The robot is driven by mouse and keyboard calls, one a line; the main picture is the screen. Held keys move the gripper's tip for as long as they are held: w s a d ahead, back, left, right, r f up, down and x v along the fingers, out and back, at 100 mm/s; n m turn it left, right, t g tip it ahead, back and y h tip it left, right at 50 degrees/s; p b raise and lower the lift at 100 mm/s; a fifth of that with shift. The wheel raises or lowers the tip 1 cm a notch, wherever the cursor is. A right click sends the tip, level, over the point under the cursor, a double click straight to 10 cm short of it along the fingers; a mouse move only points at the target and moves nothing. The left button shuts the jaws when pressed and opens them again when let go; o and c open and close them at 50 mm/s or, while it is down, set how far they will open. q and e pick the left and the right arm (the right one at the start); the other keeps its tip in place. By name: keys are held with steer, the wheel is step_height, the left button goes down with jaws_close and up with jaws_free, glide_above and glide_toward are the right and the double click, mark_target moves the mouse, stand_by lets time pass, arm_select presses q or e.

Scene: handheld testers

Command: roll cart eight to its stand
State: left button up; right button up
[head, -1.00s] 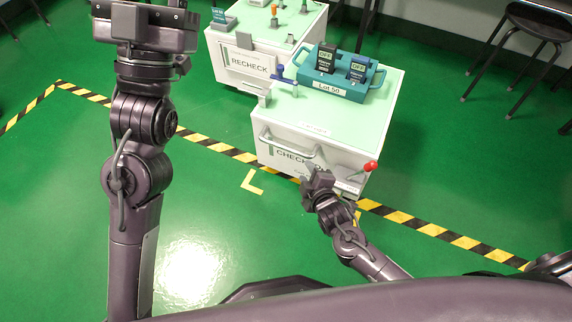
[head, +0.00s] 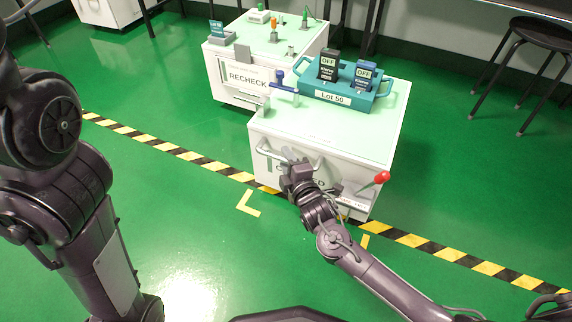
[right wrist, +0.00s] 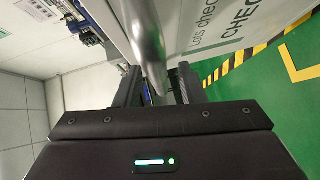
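My right gripper (head: 292,163) is at this handle. In the right wrist view the handle bar (right wrist: 147,40) runs between the two fingers (right wrist: 158,85), which look apart with a gap beside the bar. Yellow corner marks (head: 246,206) lie on the floor in front of the cart. My left gripper is out of view.
A teal tray (head: 333,96) marked Lot 50 with two black and blue testers sits on the cart. A second cart (head: 240,78) labelled RECHECK stands behind left. A black stool (head: 530,65) is at right. The green floor this side of the tape is open.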

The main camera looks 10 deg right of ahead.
steer(key=shift+w+a, duration=0.1)
steer(key=shift+w, duration=0.25)
jaws_close()
